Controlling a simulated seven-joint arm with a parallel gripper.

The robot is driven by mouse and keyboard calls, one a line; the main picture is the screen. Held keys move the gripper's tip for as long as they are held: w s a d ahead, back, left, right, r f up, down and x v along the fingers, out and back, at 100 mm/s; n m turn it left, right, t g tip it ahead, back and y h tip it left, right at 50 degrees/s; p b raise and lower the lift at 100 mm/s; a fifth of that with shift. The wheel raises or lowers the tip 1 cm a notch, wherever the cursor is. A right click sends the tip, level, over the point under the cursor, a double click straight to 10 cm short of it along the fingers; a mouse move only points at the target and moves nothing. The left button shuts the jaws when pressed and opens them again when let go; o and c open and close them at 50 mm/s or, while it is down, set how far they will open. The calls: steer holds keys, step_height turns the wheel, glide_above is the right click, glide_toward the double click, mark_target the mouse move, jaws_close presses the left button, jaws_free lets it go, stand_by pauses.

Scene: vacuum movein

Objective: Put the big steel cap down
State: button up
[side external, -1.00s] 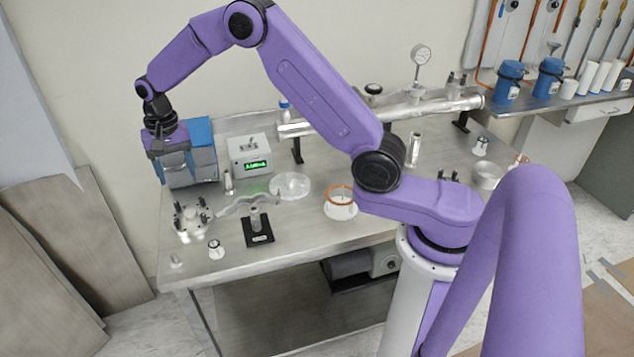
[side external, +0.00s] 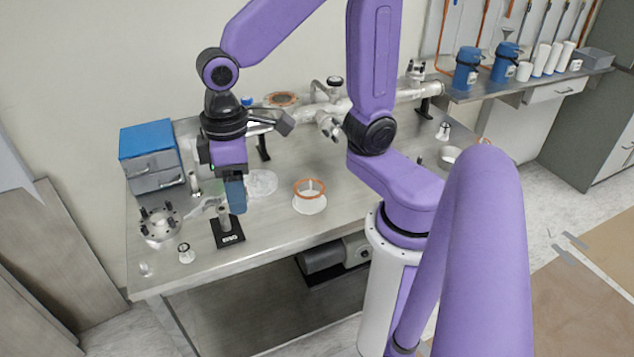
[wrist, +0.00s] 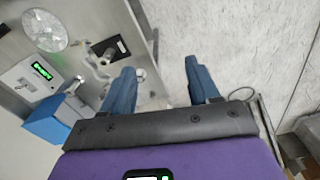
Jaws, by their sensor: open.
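My gripper (side external: 237,210) is over the left part of the steel bench, close behind the small black stand. In the wrist view my gripper (wrist: 162,82) has its two blue fingers spread, with nothing between them. I cannot surely pick out the big steel cap. A shallow round silvery piece (side external: 450,155) lies at the bench's back right, partly hidden by my arm. A round steel flange with upright dark bolts (side external: 160,224) stands at the front left. My gripper touches neither.
A blue-topped drawer box (side external: 150,160) stands at the back left. A black stand (side external: 227,232) holds a small steel post. A clear disc (side external: 262,183) and an orange ring on a white base (side external: 310,194) lie to the right. A steel tube runs along the back. The front edge is mostly clear.

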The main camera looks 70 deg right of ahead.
steer(key=s+d+n, duration=0.5)
steer(key=s+d, duration=0.1)
steer(key=s, duration=0.6)
steer(key=shift+f+n, duration=0.3)
steer(key=shift+f, duration=0.1)
